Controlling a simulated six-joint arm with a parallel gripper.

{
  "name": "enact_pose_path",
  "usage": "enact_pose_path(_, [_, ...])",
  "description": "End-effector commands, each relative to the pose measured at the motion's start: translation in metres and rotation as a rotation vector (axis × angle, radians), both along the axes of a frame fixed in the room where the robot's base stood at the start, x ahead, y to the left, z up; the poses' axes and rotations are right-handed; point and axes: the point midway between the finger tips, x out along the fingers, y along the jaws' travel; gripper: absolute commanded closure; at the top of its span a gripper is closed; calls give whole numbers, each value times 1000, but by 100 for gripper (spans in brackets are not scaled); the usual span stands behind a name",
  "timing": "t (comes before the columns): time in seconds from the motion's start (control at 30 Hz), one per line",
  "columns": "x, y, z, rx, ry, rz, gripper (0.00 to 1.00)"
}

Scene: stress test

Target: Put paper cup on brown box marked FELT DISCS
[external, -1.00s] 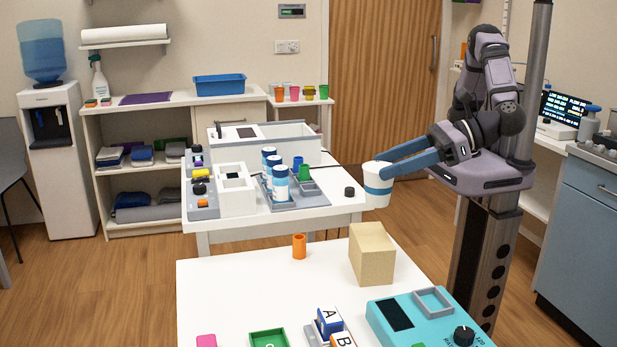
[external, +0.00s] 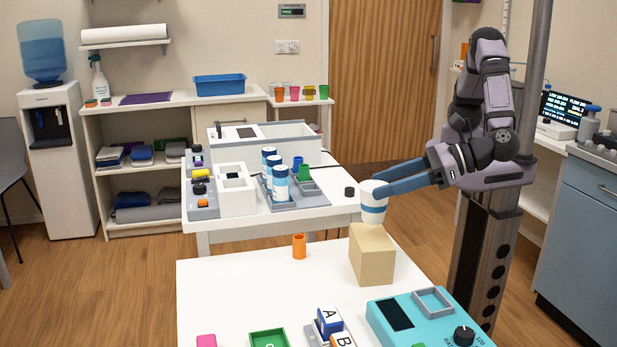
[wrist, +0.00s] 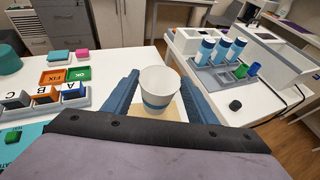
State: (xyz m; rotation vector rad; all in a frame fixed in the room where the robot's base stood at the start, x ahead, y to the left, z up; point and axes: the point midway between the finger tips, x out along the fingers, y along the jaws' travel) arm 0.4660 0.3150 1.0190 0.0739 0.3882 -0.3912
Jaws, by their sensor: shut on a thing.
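The white paper cup (external: 373,204) with a blue band is upright between the blue fingers of my gripper (external: 374,193), which is shut on it. The cup is at the top of the tan-brown box (external: 371,262) on the near white table; I cannot tell whether its base touches the box. No marking on the box is readable. In the wrist view the cup (wrist: 156,92) sits between my two fingers, with part of the box (wrist: 174,110) showing beneath and around it.
The rear table holds a grey rack (external: 300,199) of blue-and-white tubes and a black knob (external: 349,192). Clear table lies left of the box.

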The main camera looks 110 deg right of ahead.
Motion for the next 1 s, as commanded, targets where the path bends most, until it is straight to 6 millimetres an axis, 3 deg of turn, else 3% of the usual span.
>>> enact_pose_path(0.4, [0, 0, -35, -2, 1, 1, 79])
enact_pose_path(0.87, [0, 0, -41, 0, 0, 0, 79])
enact_pose_path(0.9, [0, 0, -41, 0, 0, 0, 46])
enact_pose_path(0.97, [0, 0, -40, 0, 0, 0, 31])
enact_pose_path(1.0, [0, 0, -40, 0, 0, 0, 29])
